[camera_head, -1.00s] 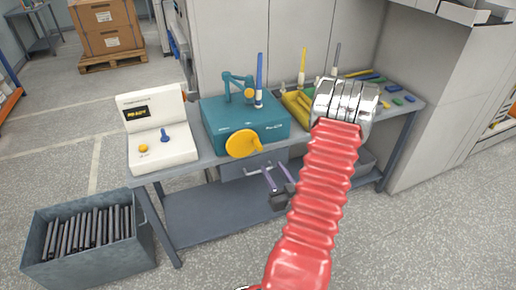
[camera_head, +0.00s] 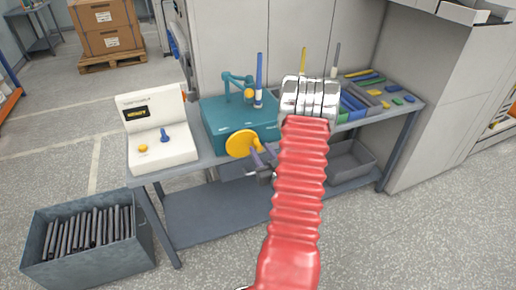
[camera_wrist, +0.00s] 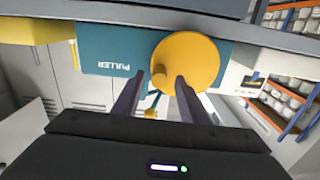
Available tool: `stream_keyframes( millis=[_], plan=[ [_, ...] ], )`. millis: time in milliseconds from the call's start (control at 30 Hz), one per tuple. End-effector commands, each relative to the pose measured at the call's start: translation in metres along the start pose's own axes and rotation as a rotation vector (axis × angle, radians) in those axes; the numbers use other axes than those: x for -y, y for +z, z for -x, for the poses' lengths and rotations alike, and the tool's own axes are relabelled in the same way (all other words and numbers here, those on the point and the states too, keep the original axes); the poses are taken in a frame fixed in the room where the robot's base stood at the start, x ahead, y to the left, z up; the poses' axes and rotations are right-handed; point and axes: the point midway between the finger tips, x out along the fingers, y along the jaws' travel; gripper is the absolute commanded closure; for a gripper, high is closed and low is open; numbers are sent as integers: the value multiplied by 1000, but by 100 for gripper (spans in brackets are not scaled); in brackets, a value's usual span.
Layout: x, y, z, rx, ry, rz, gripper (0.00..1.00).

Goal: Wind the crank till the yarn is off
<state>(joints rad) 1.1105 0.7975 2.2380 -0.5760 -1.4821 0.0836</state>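The teal puller box (camera_head: 235,118) stands on the bench with a yellow crank disc (camera_head: 242,143) on its front. A blue bobbin with a white lower part (camera_head: 259,82) stands upright at the box's top; I cannot make out yarn on it. My gripper (camera_head: 262,152) is just in front of the crank, at its right side. In the wrist view, my gripper (camera_wrist: 160,82) is open, its two dark fingers well apart.
A cream control unit (camera_head: 158,133) with a dark display and a blue lever stands left of the puller. A grey tray (camera_head: 385,98) with coloured bobbins lies at the right. A grey bin of dark tubes (camera_head: 95,262) is on the floor at left. The floor in front is clear.

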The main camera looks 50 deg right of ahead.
Motion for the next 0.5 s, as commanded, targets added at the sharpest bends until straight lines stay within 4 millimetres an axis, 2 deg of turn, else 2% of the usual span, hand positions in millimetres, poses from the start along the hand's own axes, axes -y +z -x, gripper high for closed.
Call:
stream_keyframes(
  millis=[200, 500],
  plan=[
    [0, 0, -23, 0, -1, -1, 61],
    [0, 0, -27, 1, 0, -1, 61]
  ],
)
